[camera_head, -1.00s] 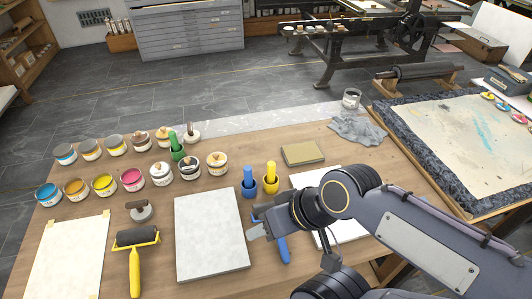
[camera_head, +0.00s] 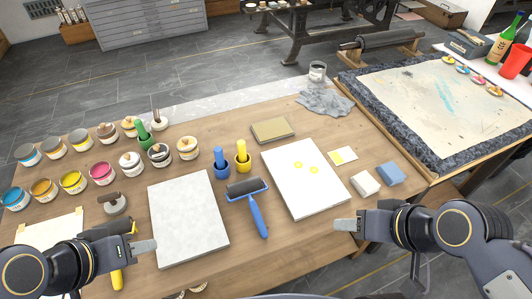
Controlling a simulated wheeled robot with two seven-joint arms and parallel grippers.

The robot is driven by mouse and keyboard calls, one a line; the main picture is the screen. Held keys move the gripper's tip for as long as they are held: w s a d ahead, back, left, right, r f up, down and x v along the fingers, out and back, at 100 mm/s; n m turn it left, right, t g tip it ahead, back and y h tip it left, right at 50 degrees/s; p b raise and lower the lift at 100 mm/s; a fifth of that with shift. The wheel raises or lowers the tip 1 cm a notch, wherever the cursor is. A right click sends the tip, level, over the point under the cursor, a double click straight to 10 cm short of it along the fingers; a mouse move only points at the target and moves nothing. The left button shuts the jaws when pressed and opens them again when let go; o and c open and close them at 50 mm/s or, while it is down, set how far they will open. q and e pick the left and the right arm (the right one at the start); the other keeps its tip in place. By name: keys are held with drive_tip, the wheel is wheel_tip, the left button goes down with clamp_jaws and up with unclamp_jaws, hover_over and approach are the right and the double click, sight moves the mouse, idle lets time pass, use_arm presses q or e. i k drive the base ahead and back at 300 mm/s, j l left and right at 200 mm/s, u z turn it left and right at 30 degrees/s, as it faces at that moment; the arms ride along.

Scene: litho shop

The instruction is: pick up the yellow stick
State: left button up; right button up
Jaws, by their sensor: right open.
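The yellow stick (camera_head: 241,149) stands upright in a small yellow cup (camera_head: 243,165) near the middle of the wooden table. A blue stick (camera_head: 218,155) in a blue cup (camera_head: 222,172) stands just left of it. A green stick (camera_head: 142,131) stands further left among the tins. My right gripper (camera_head: 346,225) is open and empty at the right, beside the white sheet's near corner and well apart from the yellow stick. My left gripper (camera_head: 143,247) is at the lower left, over the yellow-handled roller; I cannot tell whether its jaws are open.
A blue roller (camera_head: 249,192) lies in front of the cups. A grey slab (camera_head: 188,219) is to its left, a white sheet (camera_head: 303,180) with yellow spots to its right. Several ink tins (camera_head: 72,181) fill the left. A tan block (camera_head: 272,130) lies behind.

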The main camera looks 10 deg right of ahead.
sight(241, 144)
drive_tip(key=u, duration=1.7)
drive_tip(key=z, duration=1.7)
drive_tip(key=i+l, duration=0.1)
drive_tip(key=l, duration=0.45)
drive_tip(key=i+l, duration=0.1)
drive_tip(key=l, duration=0.45)
drive_tip(key=i+l, duration=0.15)
drive_tip(key=l, duration=0.45)
drive_tip(key=j+u, duration=0.05)
